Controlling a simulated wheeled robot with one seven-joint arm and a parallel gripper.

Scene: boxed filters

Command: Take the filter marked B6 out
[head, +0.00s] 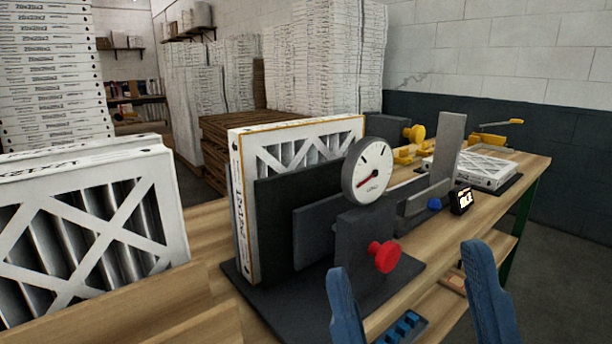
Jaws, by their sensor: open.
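A white boxed filter with an orange edge line and X-shaped lattice (245,222) stands upright in a dark clamp-like fixture (345,255) on the wooden bench. The fixture carries a round dial gauge (368,171) and a red knob (384,256), and its dark plates hide much of the filter's face. I cannot read B6 on any filter. More lattice filters (155,200) stand at the left, and one filter (478,170) lies flat at the right. My gripper (406,257) is open and empty, its two blue fingers in front of the fixture, apart from the filters.
A small black display (461,200) with unclear writing, an upright grey plate (447,148) and a yellow knob (414,133) are farther along the bench. A tray with blue parts (404,328) is below. Tall filter stacks (50,75) stand behind.

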